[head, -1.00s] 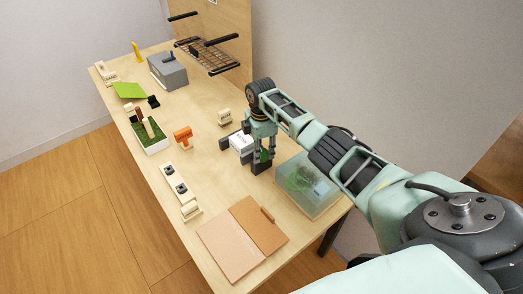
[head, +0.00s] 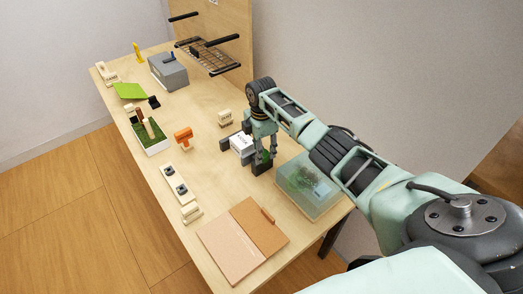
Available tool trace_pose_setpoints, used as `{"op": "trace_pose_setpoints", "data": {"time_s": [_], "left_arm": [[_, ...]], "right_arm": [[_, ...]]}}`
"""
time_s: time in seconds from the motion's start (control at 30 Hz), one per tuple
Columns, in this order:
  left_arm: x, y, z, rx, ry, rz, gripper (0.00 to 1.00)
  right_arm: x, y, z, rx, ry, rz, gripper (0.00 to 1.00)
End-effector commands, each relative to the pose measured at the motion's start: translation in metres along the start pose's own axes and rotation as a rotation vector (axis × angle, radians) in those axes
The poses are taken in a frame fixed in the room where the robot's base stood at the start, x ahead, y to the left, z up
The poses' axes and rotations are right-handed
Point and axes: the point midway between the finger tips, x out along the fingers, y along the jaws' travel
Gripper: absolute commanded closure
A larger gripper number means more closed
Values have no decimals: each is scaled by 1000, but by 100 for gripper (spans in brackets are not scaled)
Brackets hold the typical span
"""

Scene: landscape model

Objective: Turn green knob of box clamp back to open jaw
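The box clamp (head: 241,145) is a white block with dark grey jaw parts, standing on the table right of centre. Its green knob (head: 266,155) shows as a small green patch at its right end, mostly hidden by the fingers. My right gripper (head: 265,158) points down over that end, with its dark fingers on either side of the knob. They look closed on it, though the contact is small in the picture. The jaw opening is too small to judge. My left gripper is not in view.
A clear-topped box with green inside (head: 309,186) stands close right of the gripper. A brown folder-like board (head: 243,240) lies in front. An orange part (head: 183,136), a small cream block (head: 225,118) and a grey box (head: 168,71) stand further left and back.

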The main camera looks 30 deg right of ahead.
Motion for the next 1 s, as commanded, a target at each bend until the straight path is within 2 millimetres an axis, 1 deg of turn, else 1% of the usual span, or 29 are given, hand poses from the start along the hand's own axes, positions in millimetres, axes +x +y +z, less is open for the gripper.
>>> {"op": "trace_pose_setpoints", "data": {"time_s": [0.37,0.5,0.57,0.67,0.9,1.0], "left_arm": [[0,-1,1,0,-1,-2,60],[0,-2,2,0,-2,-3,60],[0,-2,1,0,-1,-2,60],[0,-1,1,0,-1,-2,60],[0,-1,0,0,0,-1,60],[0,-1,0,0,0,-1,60]], "right_arm": [[2,-2,0,0,0,-8,56],[-4,-2,0,0,1,-8,56],[-12,-2,0,-1,0,-6,56],[-31,-1,0,0,1,-5,56],[-83,0,1,0,0,-3,56],[-99,-1,1,0,-1,-4,56]]}}
